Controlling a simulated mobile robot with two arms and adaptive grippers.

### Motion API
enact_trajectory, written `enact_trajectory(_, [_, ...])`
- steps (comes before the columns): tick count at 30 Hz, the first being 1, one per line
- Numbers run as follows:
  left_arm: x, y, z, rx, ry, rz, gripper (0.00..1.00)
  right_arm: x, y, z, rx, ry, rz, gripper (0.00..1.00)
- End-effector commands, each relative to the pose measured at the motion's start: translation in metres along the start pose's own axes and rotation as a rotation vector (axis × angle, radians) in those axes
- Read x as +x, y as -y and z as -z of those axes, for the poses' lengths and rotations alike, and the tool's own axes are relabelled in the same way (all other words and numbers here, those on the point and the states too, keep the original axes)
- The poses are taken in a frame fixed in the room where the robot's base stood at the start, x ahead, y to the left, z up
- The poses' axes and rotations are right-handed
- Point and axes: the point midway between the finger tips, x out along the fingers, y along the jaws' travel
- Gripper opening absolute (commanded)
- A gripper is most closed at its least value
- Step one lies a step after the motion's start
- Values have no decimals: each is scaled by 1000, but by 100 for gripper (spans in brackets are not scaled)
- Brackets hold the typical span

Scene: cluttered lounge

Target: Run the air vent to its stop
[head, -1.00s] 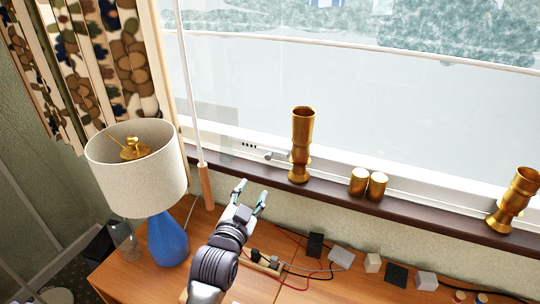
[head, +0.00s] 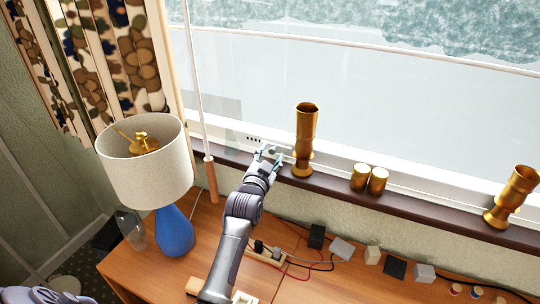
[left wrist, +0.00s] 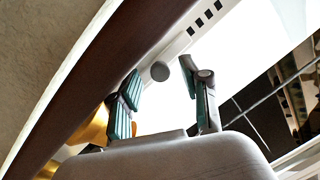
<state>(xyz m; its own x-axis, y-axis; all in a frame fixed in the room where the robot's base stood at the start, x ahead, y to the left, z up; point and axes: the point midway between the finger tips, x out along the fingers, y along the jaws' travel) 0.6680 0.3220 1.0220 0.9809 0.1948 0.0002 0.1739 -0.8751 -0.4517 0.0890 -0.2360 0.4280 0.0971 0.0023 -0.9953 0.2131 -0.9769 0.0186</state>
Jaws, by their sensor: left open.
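The air vent (head: 254,139) is a row of small dark slots in the white window frame, just above the dark sill. In the left wrist view the slots (left wrist: 204,18) show at the top, and a round grey knob (left wrist: 160,72) shows below them. My left gripper (head: 269,152) is open at the sill, just below and right of the slots, and hides the knob in the head view. In the left wrist view its two fingers stand either side of the knob with gaps; whether the knob lies fully between them in depth I cannot tell. My right gripper is not in view.
A tall brass vase (head: 305,135) stands on the sill close right of my left gripper. Two brass cups (head: 368,179) and another vase (head: 512,197) stand further right. A wooden-handled rod (head: 211,180) hangs left. A lamp (head: 148,170) and cables are on the desk (head: 190,267).

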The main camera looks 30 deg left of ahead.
Motion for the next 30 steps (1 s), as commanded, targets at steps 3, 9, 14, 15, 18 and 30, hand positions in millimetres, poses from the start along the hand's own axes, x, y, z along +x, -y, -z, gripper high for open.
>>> enact_trajectory(3, [0, 0, 0, 0, 0, 0, 47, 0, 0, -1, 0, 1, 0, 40])
enact_trajectory(9, [0, 0, 0, 0, 1, 0, 27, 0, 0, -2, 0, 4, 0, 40])
enact_trajectory(14, [0, 0, 0, 0, 1, 0, 0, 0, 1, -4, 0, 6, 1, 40])
enact_trajectory(15, [0, 0, 0, 0, 1, 0, 0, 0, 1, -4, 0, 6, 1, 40])
enact_trajectory(18, [0, 0, -1, 0, 1, 0, 0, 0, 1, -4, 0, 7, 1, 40])
enact_trajectory(30, [5, 36, -19, 0, 3, -1, 0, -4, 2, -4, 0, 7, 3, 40])
